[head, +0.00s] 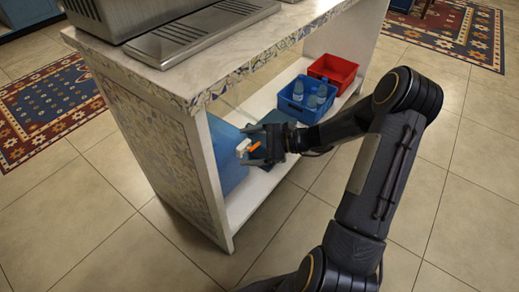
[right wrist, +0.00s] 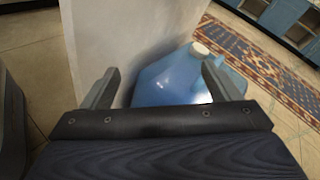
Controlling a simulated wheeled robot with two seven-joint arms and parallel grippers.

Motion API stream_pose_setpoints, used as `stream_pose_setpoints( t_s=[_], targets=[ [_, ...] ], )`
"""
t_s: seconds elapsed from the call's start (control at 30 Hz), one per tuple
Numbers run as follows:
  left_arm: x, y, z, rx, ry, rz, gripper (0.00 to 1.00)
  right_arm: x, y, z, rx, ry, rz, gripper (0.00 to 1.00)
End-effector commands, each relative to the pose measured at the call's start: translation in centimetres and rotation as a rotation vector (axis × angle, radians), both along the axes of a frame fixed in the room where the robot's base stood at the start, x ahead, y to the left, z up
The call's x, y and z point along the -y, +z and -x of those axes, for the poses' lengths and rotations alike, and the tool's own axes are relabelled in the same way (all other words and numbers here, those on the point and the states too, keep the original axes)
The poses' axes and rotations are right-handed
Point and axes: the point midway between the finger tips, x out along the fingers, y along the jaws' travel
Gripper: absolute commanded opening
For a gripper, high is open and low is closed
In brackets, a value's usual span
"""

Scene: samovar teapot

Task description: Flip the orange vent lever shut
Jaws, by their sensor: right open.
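In the right wrist view the open fingers (right wrist: 160,82) frame a blue jug (right wrist: 172,82) with a white cap (right wrist: 200,48). The lever cannot be made out there. My left gripper is not in view.
The marble-topped counter (head: 215,50) with patterned sides stands over the lower shelf (head: 240,205). A blue crate with bottles (head: 298,105) and a red crate (head: 333,72) sit further along that shelf. The tiled floor (head: 120,240) in front is clear.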

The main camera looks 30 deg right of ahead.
Motion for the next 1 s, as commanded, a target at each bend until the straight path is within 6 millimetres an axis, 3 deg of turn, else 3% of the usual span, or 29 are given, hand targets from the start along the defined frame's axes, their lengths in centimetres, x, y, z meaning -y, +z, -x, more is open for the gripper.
stream_pose_setpoints(
  t_s=[0.03,0.2,0.3,0.4,0.57,1.0],
  targets=[
    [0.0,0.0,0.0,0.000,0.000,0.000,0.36,2.1,-2.9,-1.1,-0.050,-0.103,-0.108,0.83],
    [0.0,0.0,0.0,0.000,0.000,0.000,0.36,8.0,-10.3,-3.0,-0.144,-0.406,-0.395,0.83],
    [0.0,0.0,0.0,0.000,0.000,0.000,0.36,10.4,-13.5,-3.0,-0.172,-0.532,-0.507,0.83],
    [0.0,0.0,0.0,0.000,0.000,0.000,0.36,11.8,-15.4,-2.8,-0.187,-0.606,-0.570,0.83],
    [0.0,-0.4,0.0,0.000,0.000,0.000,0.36,12.0,-16.3,-3.6,-0.191,-0.635,-0.594,0.83],
    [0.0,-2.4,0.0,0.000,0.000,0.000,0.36,9.5,-16.2,-9.4,-0.190,-0.631,-0.590,0.83]
  ],
)
